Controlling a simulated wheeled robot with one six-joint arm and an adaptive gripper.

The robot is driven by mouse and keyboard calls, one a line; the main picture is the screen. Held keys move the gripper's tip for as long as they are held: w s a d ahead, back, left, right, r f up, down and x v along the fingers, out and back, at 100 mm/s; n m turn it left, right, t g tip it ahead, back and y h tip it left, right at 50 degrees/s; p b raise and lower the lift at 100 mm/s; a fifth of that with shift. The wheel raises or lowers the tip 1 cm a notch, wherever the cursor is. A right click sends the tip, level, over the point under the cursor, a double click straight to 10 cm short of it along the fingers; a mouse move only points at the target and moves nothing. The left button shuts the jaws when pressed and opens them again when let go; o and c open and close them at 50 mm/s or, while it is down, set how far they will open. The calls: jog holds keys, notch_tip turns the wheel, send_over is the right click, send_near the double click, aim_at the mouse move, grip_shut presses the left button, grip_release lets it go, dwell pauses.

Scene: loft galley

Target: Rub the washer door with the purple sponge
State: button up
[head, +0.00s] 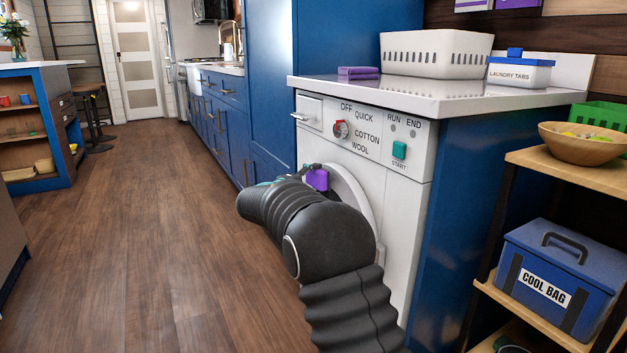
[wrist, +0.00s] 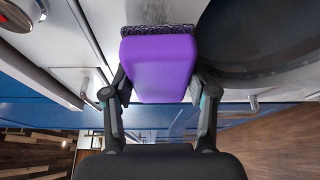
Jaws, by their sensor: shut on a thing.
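The purple sponge (wrist: 160,68) has a dark, rough pad along its top edge in the wrist view. My gripper (wrist: 160,88) is shut on it, one finger on each side. The pad faces the white washer front; I cannot tell whether it touches. The washer door (wrist: 250,38) shows as a dark round glass to the right of the sponge. In the head view the sponge (head: 317,179) is at the upper left of the door's white rim (head: 357,197). My arm hides much of the door. Faint grey marks show on the white front in the wrist view.
The washer (head: 399,190) sits under a counter (head: 440,92) bearing a purple folded item (head: 358,73), a white basket (head: 436,54) and a laundry tabs box (head: 519,70). A shelf with a wooden bowl (head: 585,144) and cool bag (head: 562,277) stands right. The left floor is clear.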

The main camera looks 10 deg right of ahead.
aim_at(325, 183)
jog(key=shift+w+d, duration=0.3)
jog(key=shift+d, duration=0.6)
jog(key=shift+s+d, duration=0.25)
jog(key=shift+s, duration=0.75)
jog(key=shift+s+d, duration=0.25)
jog(key=shift+s, duration=0.75)
jog(key=shift+s+d, duration=0.25)
jog(key=shift+s, duration=0.35)
jog(key=shift+s+d, duration=0.2)
jog(key=shift+s, duration=0.45)
jog(key=shift+s+d, duration=0.25)
jog(key=shift+s, duration=0.35)
jog(key=shift+w+a+p, duration=0.2)
jog(key=shift+w+a, duration=0.2)
jog(key=shift+w, duration=0.9)
jog(key=shift+w+a+p, duration=0.25)
jog(key=shift+w+a, duration=0.2)
jog(key=shift+w, duration=0.8)
jog(key=shift+w+a+p, duration=0.2)
jog(key=shift+w+a, duration=0.2)
jog(key=shift+w, duration=0.9)
jog(key=shift+s+a+b, duration=0.3)
jog(key=shift+a+b, duration=0.05)
jog(key=shift+a, duration=0.6)
jog(key=shift+s+a+b, duration=0.3)
jog(key=shift+a, duration=0.6)
jog(key=shift+s+a, duration=0.2)
jog(key=shift+a, duration=0.35)
jog(key=shift+s+a, duration=0.15)
jog(key=shift+a, duration=0.35)
